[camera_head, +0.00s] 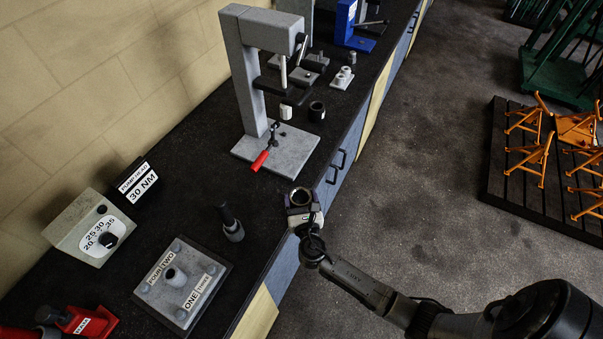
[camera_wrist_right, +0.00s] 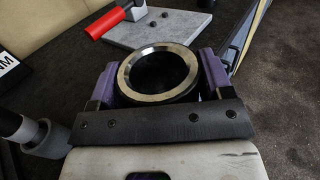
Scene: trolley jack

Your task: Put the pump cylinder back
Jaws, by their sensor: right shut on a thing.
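My right gripper (camera_head: 304,212) is shut on a dark hollow cylinder with a bright metal rim, which I take to be the pump cylinder (camera_head: 300,196). The gripper holds it at the bench's front edge. In the right wrist view the cylinder (camera_wrist_right: 160,74) stands open end up between the purple fingers (camera_wrist_right: 160,85); its lower part is hidden. A grey block (camera_head: 206,270) lies on the bench to the lower left, apart from the cylinder. It has a round hollow boss (camera_head: 175,277) in the middle and corner bolts labelled ONE to FOUR. My left gripper is not in view.
A dark plunger-like part (camera_head: 231,226) stands between block and gripper. A grey press (camera_head: 243,75) with a red-handled lever (camera_head: 260,160) stands behind. A dial box (camera_head: 87,232), a 30 NM sign (camera_head: 140,186) and a red tool (camera_head: 85,321) are at left.

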